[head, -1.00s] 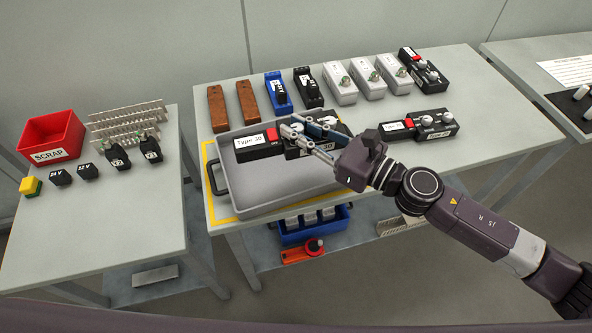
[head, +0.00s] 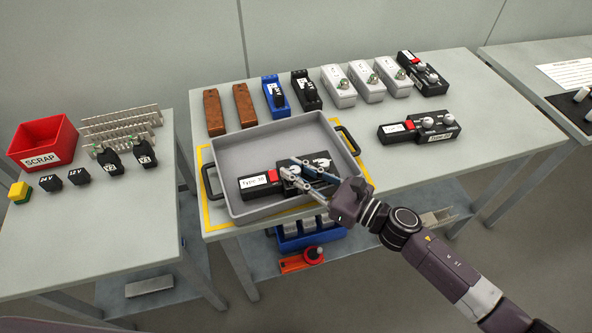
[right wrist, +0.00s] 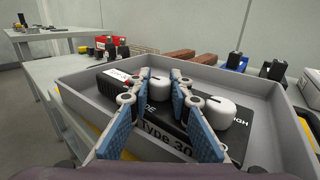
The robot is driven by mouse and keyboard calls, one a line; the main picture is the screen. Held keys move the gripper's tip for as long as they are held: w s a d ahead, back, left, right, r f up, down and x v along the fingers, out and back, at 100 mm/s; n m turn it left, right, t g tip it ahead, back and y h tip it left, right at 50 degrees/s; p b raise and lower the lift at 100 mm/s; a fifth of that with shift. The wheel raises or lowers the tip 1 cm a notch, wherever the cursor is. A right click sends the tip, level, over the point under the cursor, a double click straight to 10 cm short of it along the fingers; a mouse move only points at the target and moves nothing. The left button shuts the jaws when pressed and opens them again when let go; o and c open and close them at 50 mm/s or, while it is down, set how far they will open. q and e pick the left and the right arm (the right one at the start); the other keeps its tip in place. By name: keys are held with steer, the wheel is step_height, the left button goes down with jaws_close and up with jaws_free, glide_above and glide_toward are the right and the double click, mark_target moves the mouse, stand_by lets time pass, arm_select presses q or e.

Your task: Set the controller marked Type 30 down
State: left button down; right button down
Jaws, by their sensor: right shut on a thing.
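The controller marked Type 30 (head: 256,182) is a black box with a red part and white knobs. It is inside the grey tray (head: 228,150), toward the near wall. My right gripper (head: 289,168) is shut on its knobbed end. In the right wrist view the label Type 30 (right wrist: 165,139) shows between the blue-padded fingers (right wrist: 160,78), and the box is low within the tray walls. I cannot tell if its underside touches the tray floor. My left gripper is not in view.
A similar controller (head: 420,128) lies right of the tray, another (head: 423,73) at the back right. Brown, blue, black and white modules (head: 338,86) line the back. A red SCRAP bin (head: 42,142) stands on the left table. The tray's far part is empty.

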steer(key=shift+f, duration=0.1)
steer(key=c, duration=2.2)
jaws_free()
steer(key=shift+f, duration=0.1)
steer(key=shift+c, duration=0.2)
steer(key=o, duration=0.5)
